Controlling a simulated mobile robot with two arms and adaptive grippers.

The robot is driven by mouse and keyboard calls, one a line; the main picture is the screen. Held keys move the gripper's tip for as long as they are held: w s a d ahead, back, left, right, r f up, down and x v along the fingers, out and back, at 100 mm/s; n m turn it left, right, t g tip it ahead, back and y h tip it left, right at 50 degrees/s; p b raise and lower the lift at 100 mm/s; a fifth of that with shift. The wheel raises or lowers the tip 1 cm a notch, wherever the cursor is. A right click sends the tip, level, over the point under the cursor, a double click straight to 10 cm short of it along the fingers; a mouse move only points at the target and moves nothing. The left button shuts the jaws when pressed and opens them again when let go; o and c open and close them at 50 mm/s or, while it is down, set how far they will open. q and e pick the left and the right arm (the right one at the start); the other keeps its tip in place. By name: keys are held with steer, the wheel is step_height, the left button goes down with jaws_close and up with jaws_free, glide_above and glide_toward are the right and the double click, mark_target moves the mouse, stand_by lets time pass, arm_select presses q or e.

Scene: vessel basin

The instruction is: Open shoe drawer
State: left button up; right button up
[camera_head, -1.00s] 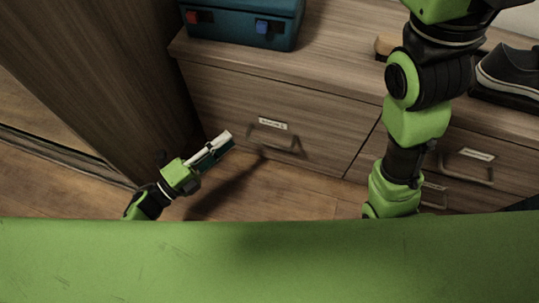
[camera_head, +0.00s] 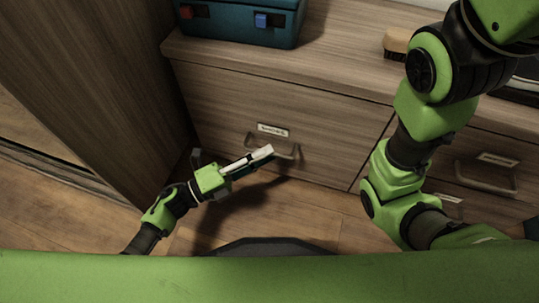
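A wide wood-grain drawer (camera_head: 225,110) with a small white label (camera_head: 273,130) and a grey bar handle (camera_head: 270,145) is closed at centre left. To its right, another closed drawer front has a label (camera_head: 498,158) and a bar handle (camera_head: 487,178); a further label shows lower, partly behind my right arm. The labels are too small to read. My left gripper (camera_head: 262,158) is in front of the left drawer, its pale fingertip overlapping the handle in the picture; contact cannot be told. Its finger gap cannot be made out. My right gripper is not visible.
A teal toolbox (camera_head: 240,22) with red and blue latches stands on the cabinet top (camera_head: 340,50). A brush (camera_head: 396,42) lies further right. A dark shoe is mostly hidden behind my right arm. A tall wood panel (camera_head: 95,90) stands left. Some floor (camera_head: 310,210) is clear.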

arm_select(q)
steer(key=shift+x, duration=1)
jaws_close()
